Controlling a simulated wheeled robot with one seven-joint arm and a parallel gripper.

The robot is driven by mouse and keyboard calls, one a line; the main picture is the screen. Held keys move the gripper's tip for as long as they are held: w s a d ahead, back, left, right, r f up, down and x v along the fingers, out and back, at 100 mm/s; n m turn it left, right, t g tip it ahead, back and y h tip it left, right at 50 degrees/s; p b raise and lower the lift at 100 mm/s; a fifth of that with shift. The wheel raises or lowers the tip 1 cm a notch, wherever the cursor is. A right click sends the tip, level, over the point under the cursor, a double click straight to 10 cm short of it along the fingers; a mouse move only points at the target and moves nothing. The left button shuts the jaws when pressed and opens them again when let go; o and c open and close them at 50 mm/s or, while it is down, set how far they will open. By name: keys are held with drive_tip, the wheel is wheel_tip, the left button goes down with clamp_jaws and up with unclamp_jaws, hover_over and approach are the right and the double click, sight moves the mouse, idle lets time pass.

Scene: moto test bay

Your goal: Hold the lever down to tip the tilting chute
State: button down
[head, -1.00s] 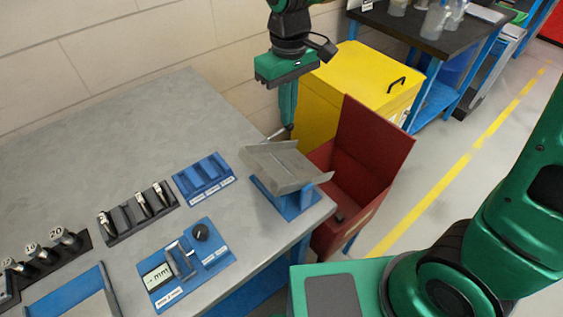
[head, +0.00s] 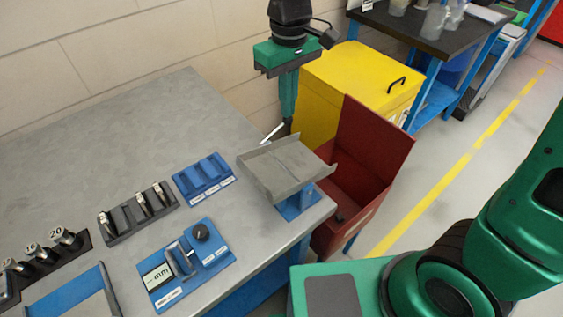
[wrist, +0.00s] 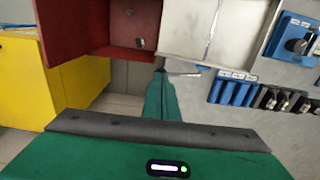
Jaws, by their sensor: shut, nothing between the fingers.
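The tilting chute is a grey tray (head: 285,165) on a blue stand (head: 298,203) at the table's right corner. It looks near level, and no loose part shows on it. It also shows in the wrist view (wrist: 232,38). The lever is a thin pale rod (head: 272,133) at the chute's back side; it also shows in the wrist view (wrist: 186,73). My gripper (head: 287,128) is shut and empty, pointing down at the lever's outer end. Its fingertips (wrist: 160,76) lie close beside the rod; I cannot tell whether they touch it.
An open red bin (head: 375,140) stands right of the chute, with a small dark thing inside. A yellow cabinet (head: 350,80) is behind. Blue and dark holders, including a blue block rack (head: 203,177), sit on the grey table (head: 150,130). The table's back is clear.

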drive_tip(key=shift+r, duration=3)
drive_tip(key=s+d+f+m, duration=0.1)
drive_tip(key=s+d+m, duration=0.15)
drive_tip(key=d, duration=0.85)
drive_tip(key=s+d+f+m, duration=0.15)
drive_tip(key=d+m, duration=0.25)
drive_tip(key=d, duration=0.7)
drive_tip(key=s+d+f+m, duration=0.2)
drive_tip(key=s+d+m, duration=0.1)
drive_tip(key=s+d, duration=0.3)
drive_tip(key=s+d+f+m, duration=0.3)
drive_tip(key=s+d, duration=0.4)
drive_tip(key=s, duration=0.4)
drive_tip(key=shift+s+m, duration=0.2)
drive_tip(key=shift+m, duration=0.15)
drive_tip(key=shift+d+f, duration=0.1)
